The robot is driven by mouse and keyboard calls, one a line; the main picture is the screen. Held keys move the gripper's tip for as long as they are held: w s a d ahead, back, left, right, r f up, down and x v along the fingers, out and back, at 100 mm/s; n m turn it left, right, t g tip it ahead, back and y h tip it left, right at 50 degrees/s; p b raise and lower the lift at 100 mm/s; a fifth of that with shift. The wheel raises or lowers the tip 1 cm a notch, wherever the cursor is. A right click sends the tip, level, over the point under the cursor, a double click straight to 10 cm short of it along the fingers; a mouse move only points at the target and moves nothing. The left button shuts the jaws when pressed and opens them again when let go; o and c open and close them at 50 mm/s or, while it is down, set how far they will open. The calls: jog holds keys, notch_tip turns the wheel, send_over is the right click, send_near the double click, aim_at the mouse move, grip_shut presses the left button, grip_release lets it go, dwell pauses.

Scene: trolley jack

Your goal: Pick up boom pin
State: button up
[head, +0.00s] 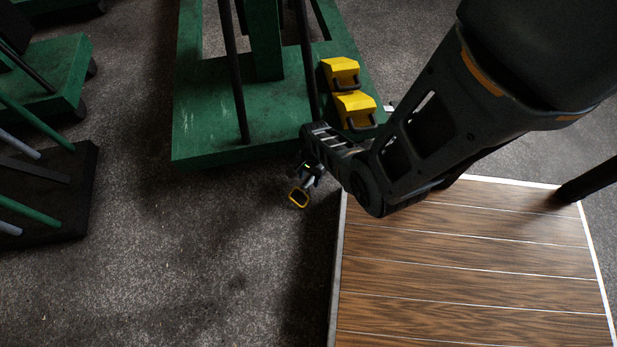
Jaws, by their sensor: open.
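I cannot make out the boom pin for certain. My gripper (310,174) is small in the head view, at the lower left end of my arm, over the floor between the green base and the wooden platform. It is open. A small dark loop with a yellow-orange rim (299,197) shows just below it; I cannot tell whether it is part of the gripper or a separate thing. The green trolley base (205,140) lies behind and to the left of the gripper. A small pale bit (390,106) shows by the base's right edge, too small to identify.
Two yellow blocks (343,73) with dark handles sit on the green base, close behind my arm. Dark upright bars (235,75) rise from it. A wooden-topped platform (460,270) fills the lower right. A dark rack (75,200) with rods stands left. The lower-middle floor is clear.

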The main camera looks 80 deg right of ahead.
aim_at(309, 182)
jog(key=f+b, duration=0.1)
jog(key=f, duration=0.2)
jog(key=shift+a, duration=0.2)
jog(key=shift+r, duration=0.1)
jog(key=shift+c, duration=0.5)
grip_shut()
